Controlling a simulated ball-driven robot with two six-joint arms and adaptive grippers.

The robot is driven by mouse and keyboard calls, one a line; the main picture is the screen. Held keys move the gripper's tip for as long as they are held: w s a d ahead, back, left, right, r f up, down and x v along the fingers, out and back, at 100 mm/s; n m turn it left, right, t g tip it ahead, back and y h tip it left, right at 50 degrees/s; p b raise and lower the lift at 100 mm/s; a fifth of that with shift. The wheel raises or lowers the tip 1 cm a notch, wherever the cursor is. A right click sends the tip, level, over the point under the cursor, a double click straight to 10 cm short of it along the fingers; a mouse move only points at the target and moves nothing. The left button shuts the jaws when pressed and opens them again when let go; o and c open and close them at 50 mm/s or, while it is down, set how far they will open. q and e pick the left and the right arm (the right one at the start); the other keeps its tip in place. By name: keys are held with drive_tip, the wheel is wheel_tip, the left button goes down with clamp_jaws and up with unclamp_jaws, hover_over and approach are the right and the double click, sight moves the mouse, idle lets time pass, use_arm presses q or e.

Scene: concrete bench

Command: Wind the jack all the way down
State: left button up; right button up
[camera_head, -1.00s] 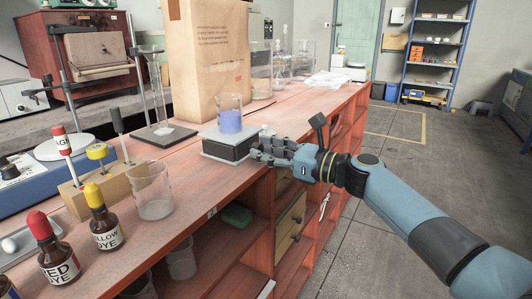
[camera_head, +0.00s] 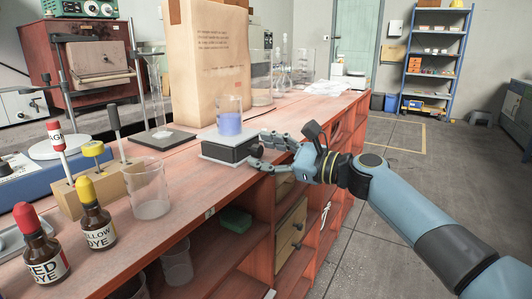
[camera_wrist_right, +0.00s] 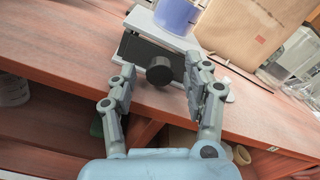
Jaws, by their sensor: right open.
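The jack (camera_head: 226,151) is a low dark block between light grey plates near the bench's front edge. A glass beaker of blue-violet liquid (camera_head: 229,123) stands upright on its top plate. The jack's round black knob (camera_head: 256,149) faces my right gripper (camera_head: 262,151), which is open with a finger on either side of it. In the right wrist view the knob (camera_wrist_right: 158,75) sits between the spread fingers (camera_wrist_right: 160,68), with gaps on both sides. The jack's dark body (camera_wrist_right: 146,52) shows behind it. My left gripper is not in view.
A tall paper bag (camera_head: 210,60) stands behind the jack. An empty beaker (camera_head: 148,188) and dye bottles (camera_head: 97,218) are on the near left of the bench. Open shelves lie below the bench top. The floor (camera_head: 400,160) to the right is clear.

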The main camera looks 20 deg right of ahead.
drive_tip(key=v, duration=0.8)
